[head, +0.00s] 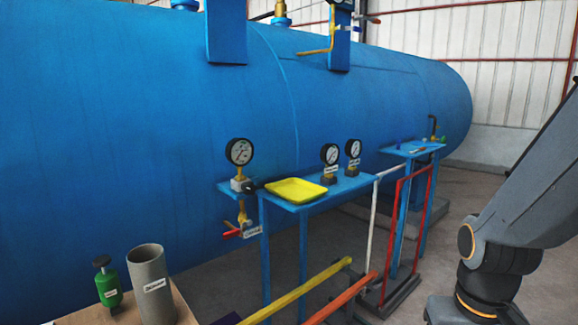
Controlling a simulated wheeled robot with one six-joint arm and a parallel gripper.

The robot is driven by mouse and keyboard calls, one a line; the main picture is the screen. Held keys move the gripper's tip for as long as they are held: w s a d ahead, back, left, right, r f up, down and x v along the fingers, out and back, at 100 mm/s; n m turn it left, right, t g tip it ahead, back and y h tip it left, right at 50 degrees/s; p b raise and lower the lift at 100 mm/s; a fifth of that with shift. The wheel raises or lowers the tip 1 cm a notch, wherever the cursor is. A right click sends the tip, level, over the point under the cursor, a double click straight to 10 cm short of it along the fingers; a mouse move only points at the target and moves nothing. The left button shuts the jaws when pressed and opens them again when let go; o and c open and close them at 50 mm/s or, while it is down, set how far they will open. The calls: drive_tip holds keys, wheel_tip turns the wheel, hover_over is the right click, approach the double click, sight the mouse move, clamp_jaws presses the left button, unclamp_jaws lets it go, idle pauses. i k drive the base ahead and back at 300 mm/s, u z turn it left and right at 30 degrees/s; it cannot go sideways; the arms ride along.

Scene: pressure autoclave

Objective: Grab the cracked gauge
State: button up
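Three round white-faced gauges with black rims show in the head view. The left gauge (239,152) is the largest and sits upright on a brass stem over a grey block with a black knob. The middle gauge (330,154) and the right gauge (353,148) stand upright on dark bases on the blue shelf (312,197), each with a small white label. The labels are too small to read. I cannot tell which gauge is cracked. My arm's links show at the right, well apart from the gauges. My gripper is not in view.
A yellow tray (296,190) lies empty on the shelf. A red-handled valve (237,231) hangs below. A grey cylinder (151,285) and green bottle (108,282) stand on a wooden surface. Yellow, orange and red rails (407,225) stand before the blue autoclave (130,130).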

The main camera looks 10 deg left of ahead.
sight(240, 152)
drive_tip(key=z, duration=0.75)
drive_tip(key=i, duration=1.1)
drive_tip(key=u, duration=1.2)
drive_tip(key=i, duration=0.8)
drive_tip(key=u, duration=0.75)
